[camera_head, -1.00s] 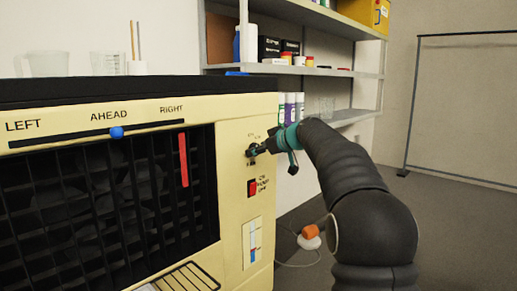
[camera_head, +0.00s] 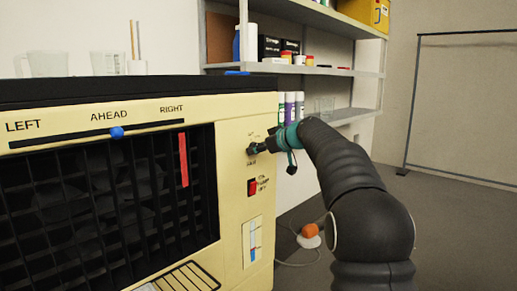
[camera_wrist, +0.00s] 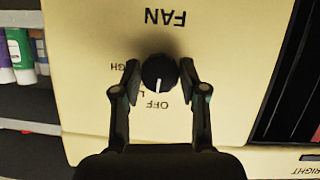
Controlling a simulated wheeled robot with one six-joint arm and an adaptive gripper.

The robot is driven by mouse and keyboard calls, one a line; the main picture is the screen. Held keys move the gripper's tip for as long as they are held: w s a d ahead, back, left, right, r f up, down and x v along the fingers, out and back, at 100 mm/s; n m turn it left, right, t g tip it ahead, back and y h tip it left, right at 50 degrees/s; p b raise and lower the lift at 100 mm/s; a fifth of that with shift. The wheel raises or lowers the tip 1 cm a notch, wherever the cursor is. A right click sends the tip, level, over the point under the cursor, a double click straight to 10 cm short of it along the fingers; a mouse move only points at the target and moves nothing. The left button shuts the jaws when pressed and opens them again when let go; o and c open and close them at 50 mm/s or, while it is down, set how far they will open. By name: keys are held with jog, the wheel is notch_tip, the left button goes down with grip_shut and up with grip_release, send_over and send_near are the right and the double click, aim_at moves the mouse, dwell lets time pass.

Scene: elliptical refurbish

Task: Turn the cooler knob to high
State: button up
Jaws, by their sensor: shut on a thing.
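The cooler (camera_head: 232,200) is a cream cabinet with a black top and a dark grille at the left. In the wrist view, its black round knob (camera_wrist: 160,72) sits by a "FAN" label, with OFF, a partly hidden L label and a partly hidden HIGH label around it. All the lettering is upside down there. The knob's white mark points down in the picture, toward OFF. My gripper (camera_wrist: 160,80) is shut on the knob, one finger on each side. In the head view my gripper (camera_head: 258,148) is at the panel's upper part and mostly covers the knob.
A red power switch (camera_head: 252,187) and a level gauge (camera_head: 252,242) are below the knob. A blue slider (camera_head: 117,132) is above the grille. Shelves (camera_head: 310,70) with bottles and boxes stand behind. Open floor lies at the right.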

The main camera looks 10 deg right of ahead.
jog(key=shift+w+d+f+m+g+y+p, duration=0.1)
jog(key=shift+m+g+y+p, duration=0.25)
jog(key=shift+m+y+p, duration=1.25)
jog(key=shift+d+m+g+y+p, duration=0.1)
jog(key=shift+m+g+y+p, duration=0.5)
jog(key=shift+m, duration=1.95)
jog(key=shift+w+f+m+g+y+p, duration=0.15)
jog(key=shift+m+y+p, duration=0.55)
jog(key=shift+m+y, duration=1.05)
jog(key=shift+s+r+m+h, duration=0.1)
jog(key=shift+m+h, duration=0.25)
jog(key=shift+m, duration=0.05)
jog(key=o, duration=1.1)
jog(key=shift+o, duration=0.2)
jog(key=shift+d, duration=0.15)
jog(key=v, duration=1.1)
jog(key=shift+s+d, duration=0.2)
jog(key=shift+d, duration=0.15)
